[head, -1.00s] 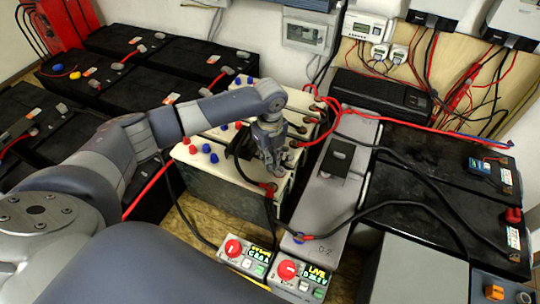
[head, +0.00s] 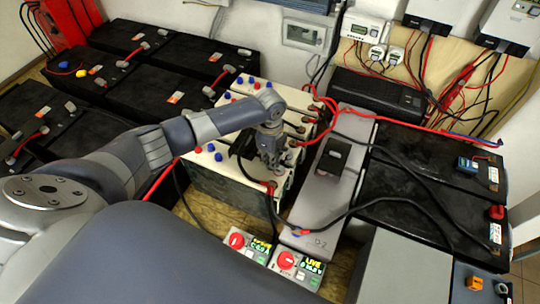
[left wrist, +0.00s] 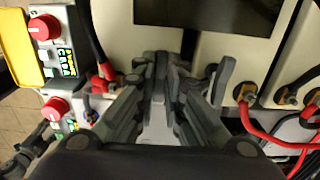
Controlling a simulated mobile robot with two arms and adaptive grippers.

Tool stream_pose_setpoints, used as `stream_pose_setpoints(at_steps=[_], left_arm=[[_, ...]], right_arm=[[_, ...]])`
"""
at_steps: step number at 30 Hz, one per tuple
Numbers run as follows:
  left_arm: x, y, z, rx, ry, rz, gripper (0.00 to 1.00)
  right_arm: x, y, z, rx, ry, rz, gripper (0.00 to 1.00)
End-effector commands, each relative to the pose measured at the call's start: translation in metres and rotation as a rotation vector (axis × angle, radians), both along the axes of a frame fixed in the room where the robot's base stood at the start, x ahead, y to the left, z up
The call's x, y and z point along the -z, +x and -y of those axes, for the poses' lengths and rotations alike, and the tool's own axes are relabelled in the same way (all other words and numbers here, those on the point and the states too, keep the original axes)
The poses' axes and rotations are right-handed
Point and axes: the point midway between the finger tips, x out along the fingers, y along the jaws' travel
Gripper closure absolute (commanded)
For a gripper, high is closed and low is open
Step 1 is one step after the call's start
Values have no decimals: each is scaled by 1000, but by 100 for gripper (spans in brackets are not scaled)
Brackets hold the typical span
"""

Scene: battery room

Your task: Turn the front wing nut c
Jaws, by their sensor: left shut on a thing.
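The white-topped battery bank (head: 222,185) stands in the middle of the head view, with blue and red caps and terminals along its top. My left gripper (head: 272,162) points down at its front right terminal row. In the left wrist view my left gripper's fingers (left wrist: 166,75) are close together over the pale battery top. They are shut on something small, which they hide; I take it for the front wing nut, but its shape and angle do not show. A red-sleeved cable end (left wrist: 108,80) lies left of the fingers. My right gripper is out of view.
Two control boxes with red knobs (head: 236,241) (head: 287,261) stand in front. A long grey housing (head: 310,210) with a black block (head: 334,156) lies to the right. Black and red cables cross close to the gripper. Black batteries (head: 430,215) fill the right side.

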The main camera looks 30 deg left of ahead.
Motion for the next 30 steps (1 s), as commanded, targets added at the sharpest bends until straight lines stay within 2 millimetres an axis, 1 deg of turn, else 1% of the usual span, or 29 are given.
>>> stream_pose_setpoints(at_steps=[11, 12, 13, 23, 26, 29, 30], left_arm=[[-1, 1, 0, -9, -2, 2, 100], [-1, 1, 0, -9, -2, 2, 83], [-1, 1, 0, -9, -2, 2, 82], [-2, 1, 0, -7, -1, 2, 82], [-10, 1, 0, -7, -1, 2, 82], [-26, 1, 0, -5, -1, 5, 82], [-34, 2, 0, -5, -2, 6, 82]], right_arm=[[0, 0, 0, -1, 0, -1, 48], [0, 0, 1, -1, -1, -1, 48], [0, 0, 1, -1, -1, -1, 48], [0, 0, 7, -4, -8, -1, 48], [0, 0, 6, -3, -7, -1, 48], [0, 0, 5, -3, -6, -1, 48], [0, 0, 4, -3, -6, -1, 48]])
